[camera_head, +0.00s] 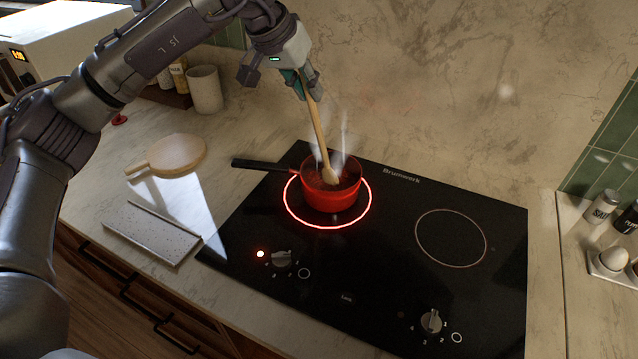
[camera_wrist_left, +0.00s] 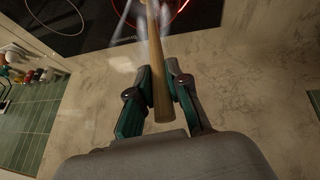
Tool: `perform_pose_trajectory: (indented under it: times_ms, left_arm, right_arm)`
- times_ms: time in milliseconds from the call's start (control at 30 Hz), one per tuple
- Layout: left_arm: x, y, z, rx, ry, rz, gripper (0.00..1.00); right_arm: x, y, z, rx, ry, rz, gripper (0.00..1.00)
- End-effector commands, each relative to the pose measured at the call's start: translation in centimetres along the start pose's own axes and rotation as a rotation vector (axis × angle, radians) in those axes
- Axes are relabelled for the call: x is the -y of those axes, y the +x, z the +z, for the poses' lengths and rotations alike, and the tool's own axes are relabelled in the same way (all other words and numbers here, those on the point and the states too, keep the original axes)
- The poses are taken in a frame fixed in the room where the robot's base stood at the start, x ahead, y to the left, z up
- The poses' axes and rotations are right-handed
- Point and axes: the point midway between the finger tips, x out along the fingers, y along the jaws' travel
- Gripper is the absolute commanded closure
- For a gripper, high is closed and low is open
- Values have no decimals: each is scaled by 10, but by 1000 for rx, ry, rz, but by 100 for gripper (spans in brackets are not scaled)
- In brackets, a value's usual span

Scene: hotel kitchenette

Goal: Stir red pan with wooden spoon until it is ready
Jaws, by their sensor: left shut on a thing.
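The red pan (camera_head: 331,197) stands on the left burner of the black stove, and the ring around it glows red. Its dark handle (camera_head: 263,165) points left. Steam rises from the pan. My left gripper (camera_head: 301,90) is above the pan, shut on the upper part of the wooden spoon (camera_head: 318,133). The spoon slants down, with its bowl end in the pan's opening. In the left wrist view, the spoon's handle (camera_wrist_left: 162,92) lies between the two fingers of my left gripper (camera_wrist_left: 160,88). My right gripper is not in view.
The black stove (camera_head: 388,262) has a lit red light near the left knob (camera_head: 281,258); the right burner (camera_head: 451,238) is empty. A round wooden board (camera_head: 178,154), a speckled tray (camera_head: 151,234) and a cup (camera_head: 205,90) are at left. Shakers (camera_head: 603,206) and an egg holder stand at right.

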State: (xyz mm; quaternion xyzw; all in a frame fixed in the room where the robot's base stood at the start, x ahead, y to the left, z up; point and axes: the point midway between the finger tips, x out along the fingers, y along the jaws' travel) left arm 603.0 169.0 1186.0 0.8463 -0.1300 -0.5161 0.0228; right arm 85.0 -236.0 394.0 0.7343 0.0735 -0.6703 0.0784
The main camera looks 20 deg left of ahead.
Motion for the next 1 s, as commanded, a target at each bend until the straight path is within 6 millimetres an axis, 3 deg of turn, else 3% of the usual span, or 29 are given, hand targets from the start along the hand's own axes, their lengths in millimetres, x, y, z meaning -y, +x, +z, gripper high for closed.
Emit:
perform_pose_trajectory:
  times_ms: [700,1000]
  left_arm:
    - [-1,-64,-27,-1,0,0,100]
    - [-2,-75,-32,-1,0,1,100]
  right_arm:
    - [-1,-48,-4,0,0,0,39]
    - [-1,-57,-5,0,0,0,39]
